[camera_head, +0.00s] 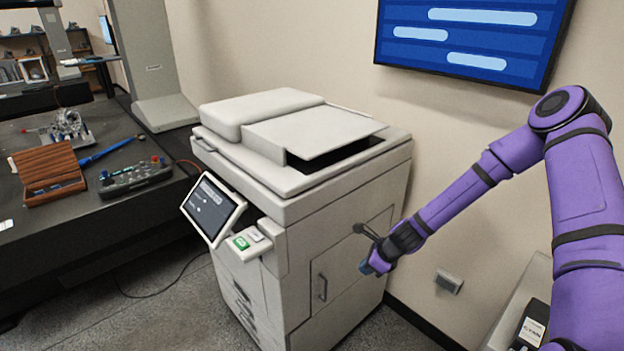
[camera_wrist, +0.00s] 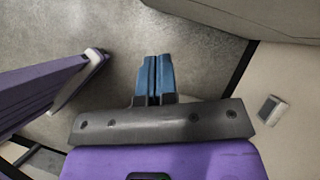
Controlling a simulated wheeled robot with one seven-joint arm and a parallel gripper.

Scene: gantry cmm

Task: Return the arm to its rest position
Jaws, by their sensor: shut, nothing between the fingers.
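My purple arm comes in from the right in the head view. It bends at an elbow high on the right and slopes down to the left. My gripper (camera_head: 371,267) is at its end, in front of the right side of the copier (camera_head: 340,235). In the wrist view my gripper's blue fingers (camera_wrist: 158,72) lie side by side, shut with nothing between them. Grey floor shows beyond the fingertips. I cannot tell how far the gripper is from the copier's side.
A control screen (camera_head: 213,208) juts from the copier's front. A dark table (camera_head: 95,215) at left holds a wooden box (camera_head: 48,174) and a control pendant (camera_head: 135,178). A wall screen (camera_head: 470,40) hangs behind. A wall socket (camera_head: 449,282) is right of the gripper.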

